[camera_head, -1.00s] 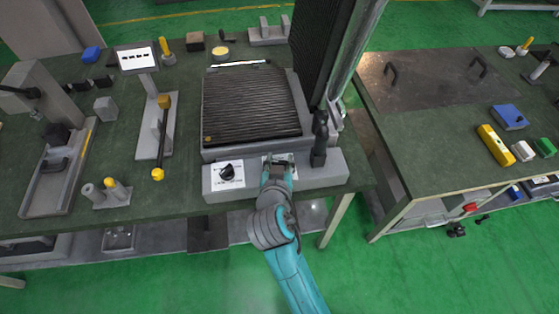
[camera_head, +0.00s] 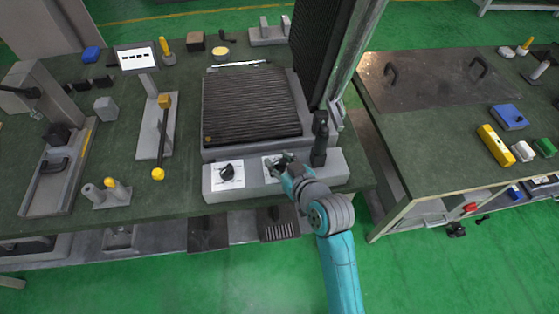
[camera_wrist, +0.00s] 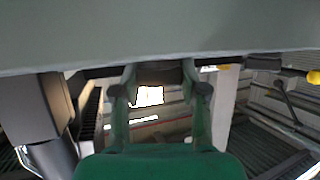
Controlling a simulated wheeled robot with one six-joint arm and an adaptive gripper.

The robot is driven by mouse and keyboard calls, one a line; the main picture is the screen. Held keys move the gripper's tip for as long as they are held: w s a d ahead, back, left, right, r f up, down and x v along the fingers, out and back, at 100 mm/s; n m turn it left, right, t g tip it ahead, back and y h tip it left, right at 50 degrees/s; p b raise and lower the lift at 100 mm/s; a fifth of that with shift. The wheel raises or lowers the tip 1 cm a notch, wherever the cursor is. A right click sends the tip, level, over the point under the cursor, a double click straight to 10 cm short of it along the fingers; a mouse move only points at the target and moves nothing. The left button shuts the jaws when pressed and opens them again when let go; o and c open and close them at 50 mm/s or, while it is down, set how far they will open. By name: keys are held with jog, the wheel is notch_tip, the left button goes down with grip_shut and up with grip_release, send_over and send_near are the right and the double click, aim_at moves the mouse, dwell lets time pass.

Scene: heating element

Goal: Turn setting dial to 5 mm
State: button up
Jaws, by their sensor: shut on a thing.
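A grey machine base (camera_head: 330,172) has two white-labelled control spots on its front. The left black dial (camera_head: 227,170) is in plain view on its white plate (camera_head: 238,182). My gripper (camera_head: 277,165) is at the right control spot, whose white plate (camera_head: 267,176) shows only in part. The dial there is mostly hidden by my gripper. In the wrist view my gripper (camera_wrist: 160,82) has its fingers either side of a dark grey piece (camera_wrist: 160,73), which looks like this right dial. The dial markings are too small to read.
A black upright lever (camera_head: 320,138) stands just right of my gripper. Behind is a ribbed dark plate (camera_head: 252,103). Posts (camera_head: 108,192) and a yellow-ended bar (camera_head: 160,140) are to the left. Open floor lies in front.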

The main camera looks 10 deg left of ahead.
jog(key=shift+n+g+y, duration=0.6)
jog(key=shift+n+y, duration=0.1)
jog(key=shift+n, duration=0.1)
jog(key=shift+n+g, duration=0.3)
jog(key=o, duration=1.2)
jog(key=shift+c, duration=0.2)
jog(key=v, duration=1.2)
jog(key=shift+d+f, duration=0.2)
